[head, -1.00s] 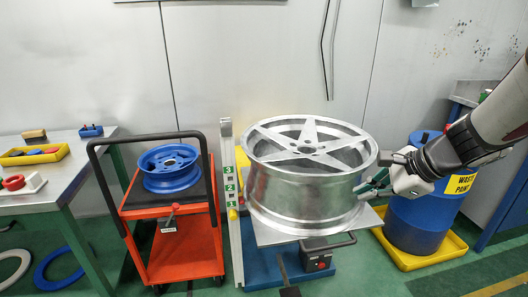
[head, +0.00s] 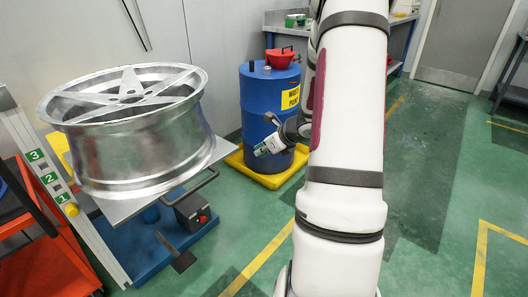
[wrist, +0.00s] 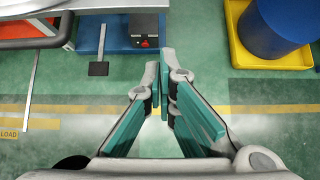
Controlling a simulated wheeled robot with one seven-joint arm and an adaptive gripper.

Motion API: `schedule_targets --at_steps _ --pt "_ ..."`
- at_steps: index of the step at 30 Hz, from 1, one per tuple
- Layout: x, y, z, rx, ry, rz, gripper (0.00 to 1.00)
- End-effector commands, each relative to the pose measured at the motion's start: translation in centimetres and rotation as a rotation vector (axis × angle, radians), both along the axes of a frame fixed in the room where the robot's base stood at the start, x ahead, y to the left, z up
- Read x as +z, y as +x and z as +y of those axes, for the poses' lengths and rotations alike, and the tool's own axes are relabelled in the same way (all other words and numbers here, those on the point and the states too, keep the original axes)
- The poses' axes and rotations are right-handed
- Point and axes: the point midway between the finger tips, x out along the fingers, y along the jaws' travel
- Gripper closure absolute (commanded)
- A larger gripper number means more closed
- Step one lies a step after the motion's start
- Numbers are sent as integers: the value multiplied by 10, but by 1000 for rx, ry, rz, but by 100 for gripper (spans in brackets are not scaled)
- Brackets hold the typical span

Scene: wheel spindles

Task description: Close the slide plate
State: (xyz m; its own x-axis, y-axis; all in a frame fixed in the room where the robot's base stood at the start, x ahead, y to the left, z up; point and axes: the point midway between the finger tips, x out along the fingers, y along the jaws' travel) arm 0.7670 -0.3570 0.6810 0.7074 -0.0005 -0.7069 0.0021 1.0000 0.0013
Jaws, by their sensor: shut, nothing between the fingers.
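A flat grey plate (head: 126,207) lies under the big silver wheel (head: 130,130) on a lift stand; it seems to be the slide plate, but I cannot tell how far it is slid out. A black handle bar (head: 200,185) sticks out at its right side. My gripper (head: 262,150) hangs in front of the blue drum, to the right of the plate and apart from it. In the wrist view my gripper's green fingers (wrist: 165,80) are together with nothing between them, above the green floor.
A blue drum (head: 258,95) stands in a yellow tray (head: 268,180). The stand's blue base (head: 150,250) carries a control box (head: 192,211) and a floor pedal (head: 183,262). A red cart (head: 45,270) is at the left. The floor on the right is clear.

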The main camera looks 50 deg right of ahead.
Motion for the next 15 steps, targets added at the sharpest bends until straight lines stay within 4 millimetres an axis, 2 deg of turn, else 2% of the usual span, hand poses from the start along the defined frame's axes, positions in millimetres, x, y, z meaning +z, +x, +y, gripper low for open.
schedule_targets --at_steps 1,7,15 --pt "-11 8 1 2 1 0 100" --pt "-38 35 1 2 1 1 100" --pt "-35 68 1 4 -2 0 100"
